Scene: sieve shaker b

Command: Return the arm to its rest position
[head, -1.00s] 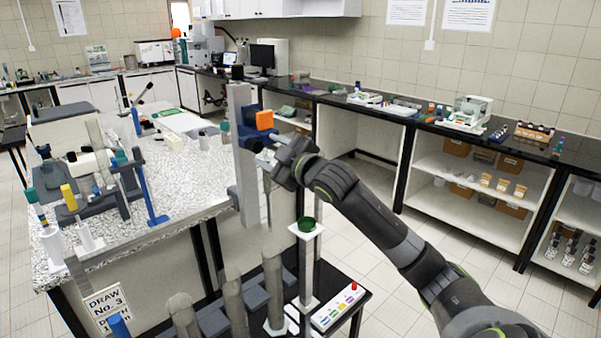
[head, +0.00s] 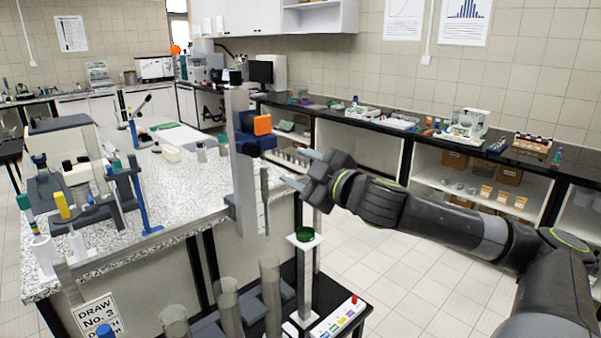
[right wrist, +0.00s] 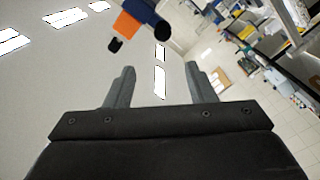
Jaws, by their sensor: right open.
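My right gripper (head: 298,170) is open and empty in the head view. It is held in the air just right of a grey post with an orange and blue clamp (head: 258,130), with a visible gap between them. In the right wrist view, the two fingers of my right gripper (right wrist: 160,85) stand apart with nothing between them. The orange and blue clamp also shows above the fingers there (right wrist: 138,22). My right arm reaches in from the right edge of the head view. My left gripper does not show in any view.
A speckled bench (head: 185,195) with lab gear stands at the left. A small stand with a green top (head: 305,235) is below my gripper, beside a panel with coloured buttons (head: 337,318). A black counter (head: 400,128) runs along the back. Open floor lies at the right.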

